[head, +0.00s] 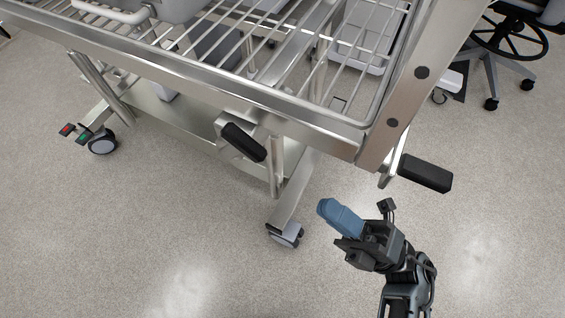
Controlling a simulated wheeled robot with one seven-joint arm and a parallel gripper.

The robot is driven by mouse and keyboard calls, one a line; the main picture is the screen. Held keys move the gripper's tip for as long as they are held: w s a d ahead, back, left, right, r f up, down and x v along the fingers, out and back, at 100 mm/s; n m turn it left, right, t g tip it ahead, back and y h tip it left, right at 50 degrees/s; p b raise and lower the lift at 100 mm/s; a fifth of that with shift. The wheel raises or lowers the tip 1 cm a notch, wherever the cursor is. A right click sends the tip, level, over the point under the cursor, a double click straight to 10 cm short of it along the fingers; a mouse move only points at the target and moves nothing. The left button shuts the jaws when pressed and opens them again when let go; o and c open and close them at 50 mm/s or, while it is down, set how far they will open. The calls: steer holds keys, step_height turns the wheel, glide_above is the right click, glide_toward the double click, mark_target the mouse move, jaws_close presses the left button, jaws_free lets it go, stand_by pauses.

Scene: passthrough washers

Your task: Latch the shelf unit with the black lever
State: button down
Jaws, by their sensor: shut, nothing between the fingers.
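The shelf unit (300,108) is a steel frame with a wire rack, and it fills the upper middle of the head view. One black lever (243,142) slants on a metal bracket below its front edge. A second black handle (424,173) sticks out to the right from the unit's right corner. I cannot tell from this view which one is the latch lever, or whether it is latched. My gripper (337,214) has blue fingers, is shut and empty, and is below and between the two black handles, apart from both.
A caster (287,235) on a steel leg stands left of my gripper. An office chair (510,45) is at the upper right. The speckled floor (180,235) in front is clear.

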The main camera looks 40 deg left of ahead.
mark_target(264, 157)
steer(key=p+x, duration=0.1)
steer(key=x, duration=1)
steer(key=shift+d, duration=0.1)
steer(key=shift+a+r, duration=0.2)
steer(key=shift+r, duration=0.35)
steer(key=shift+a+r, duration=0.15)
steer(key=shift+r, duration=0.4)
steer(key=v, duration=0.7)
steer(key=shift+d+f, duration=0.25)
steer(key=shift+d, duration=0.05)
